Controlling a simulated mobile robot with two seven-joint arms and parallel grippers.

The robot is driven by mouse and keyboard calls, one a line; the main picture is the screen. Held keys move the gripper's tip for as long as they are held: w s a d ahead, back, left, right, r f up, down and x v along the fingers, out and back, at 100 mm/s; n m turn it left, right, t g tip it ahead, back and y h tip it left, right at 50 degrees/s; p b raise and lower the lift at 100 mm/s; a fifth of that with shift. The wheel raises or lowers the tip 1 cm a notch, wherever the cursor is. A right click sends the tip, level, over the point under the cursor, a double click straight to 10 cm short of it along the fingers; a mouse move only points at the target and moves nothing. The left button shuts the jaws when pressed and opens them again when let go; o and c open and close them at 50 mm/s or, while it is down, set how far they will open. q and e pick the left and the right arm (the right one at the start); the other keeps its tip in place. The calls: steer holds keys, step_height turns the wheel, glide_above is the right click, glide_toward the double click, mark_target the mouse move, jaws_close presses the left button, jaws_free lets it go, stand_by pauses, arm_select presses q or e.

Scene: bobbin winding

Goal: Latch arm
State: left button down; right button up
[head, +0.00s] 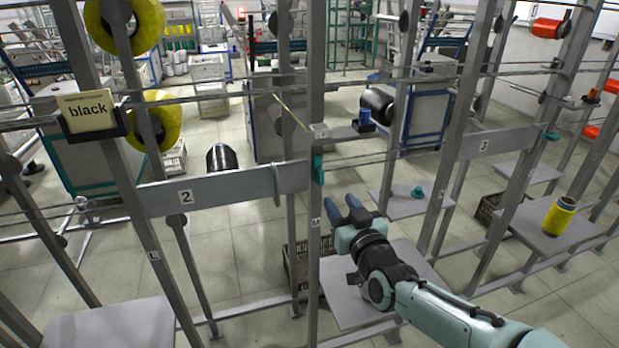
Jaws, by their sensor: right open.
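A grey arm bar with a plate reading "2" (225,187) runs level across the bay from the left post to the middle post (314,240). Its right end is close beside a teal latch piece (318,168) on that post; I cannot tell whether it is engaged. My right gripper (345,207) has blue fingers spread apart and empty. It is to the right of the middle post, lower than the latch piece and apart from it. A second grey arm bar (507,139) with a number plate spans the bay to the right. My left gripper is not in view.
Black spools (378,105) show on and behind the rack. A grey shelf (345,290) is under my right gripper. A yellow spool (559,216) stands on a right shelf. Posts and thin rails crowd the space.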

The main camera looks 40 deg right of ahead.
mark_target(322, 176)
steer(key=p+x, duration=0.2)
steer(key=x, duration=1)
steer(key=shift+w+f, duration=0.1)
steer(key=shift+f, duration=0.05)
jaws_close()
